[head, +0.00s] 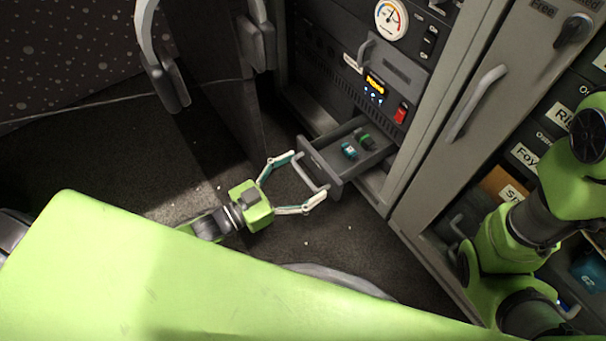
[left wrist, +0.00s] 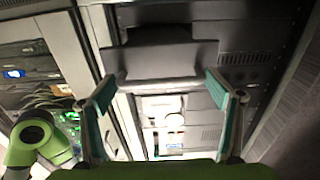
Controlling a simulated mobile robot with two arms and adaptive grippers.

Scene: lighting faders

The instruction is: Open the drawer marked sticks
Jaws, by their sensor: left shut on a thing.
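A small grey drawer (head: 335,167) low in the rack cabinet stands pulled out, and its inside shows in the head view. A teal item (head: 349,151) and a dark green item (head: 364,139) lie in it. I cannot read any marking on its front. In the left wrist view the drawer front (left wrist: 165,58) fills the space ahead of the two fingers (left wrist: 165,88). My right gripper is not in view.
Above the drawer are a round gauge (head: 391,18), a lit orange display (head: 375,83) and a red switch (head: 401,113). A grey cabinet door with a long handle (head: 476,103) stands to the right, beside labelled shelves. Dark floor (head: 330,240) lies clear below the drawer.

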